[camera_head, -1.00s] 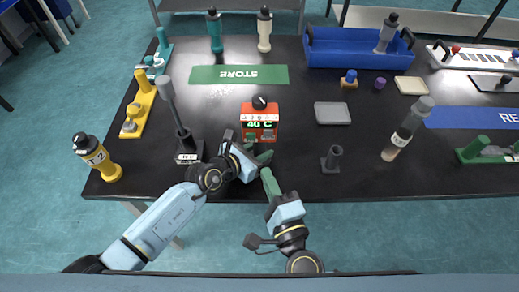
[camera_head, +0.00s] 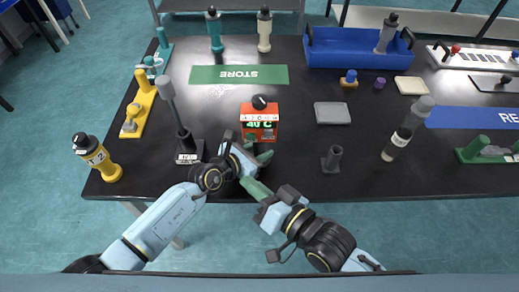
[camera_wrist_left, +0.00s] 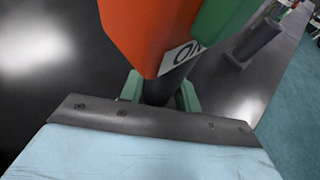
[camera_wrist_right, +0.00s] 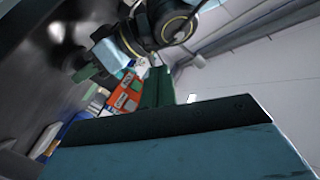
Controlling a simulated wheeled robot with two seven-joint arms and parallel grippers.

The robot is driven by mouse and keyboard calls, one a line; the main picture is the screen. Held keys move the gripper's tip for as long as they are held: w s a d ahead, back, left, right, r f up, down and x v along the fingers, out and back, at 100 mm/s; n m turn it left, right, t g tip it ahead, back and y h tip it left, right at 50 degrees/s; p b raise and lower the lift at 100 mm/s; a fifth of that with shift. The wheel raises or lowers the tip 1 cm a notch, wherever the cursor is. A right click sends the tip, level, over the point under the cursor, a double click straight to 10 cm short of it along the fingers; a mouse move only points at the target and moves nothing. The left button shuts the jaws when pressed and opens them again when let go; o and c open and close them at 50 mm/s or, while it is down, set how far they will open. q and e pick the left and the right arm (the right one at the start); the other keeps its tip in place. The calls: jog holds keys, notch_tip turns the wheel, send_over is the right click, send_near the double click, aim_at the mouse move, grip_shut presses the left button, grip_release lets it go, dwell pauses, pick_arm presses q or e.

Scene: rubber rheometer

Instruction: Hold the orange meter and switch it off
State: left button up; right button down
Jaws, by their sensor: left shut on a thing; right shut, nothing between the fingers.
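The orange meter (camera_head: 261,132) is upright near the front of the black table, with a black knob on top and a lit display reading 40 C. My left gripper (camera_head: 258,154) is low at its front. In the left wrist view its green fingers (camera_wrist_left: 160,92) are shut around a dark stem below the orange body (camera_wrist_left: 150,35), beside an "ON" label. My right gripper (camera_head: 250,186) is shut and empty, below and left of the meter at the table's front edge, apart from it. In the right wrist view the meter (camera_wrist_right: 123,98) shows beyond the green fingers (camera_wrist_right: 157,88).
A grey post on a black stand (camera_head: 184,135) is left of the meter. A small dark holder (camera_head: 331,160) and a grey tray (camera_head: 332,113) are to its right. The green STORE mat (camera_head: 205,75) lies behind it, mostly bare.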

aim_at(255, 146)
jog(key=w, duration=0.9)
jog(key=shift+d+f, duration=0.15)
jog(key=shift+w, duration=0.15)
dwell(1.9)
jog(key=shift+w, duration=0.3)
jog(key=shift+w, duration=0.25)
dwell(0.4)
jog(key=shift+s, duration=0.7)
jog(key=s, duration=0.6)
dwell(0.3)
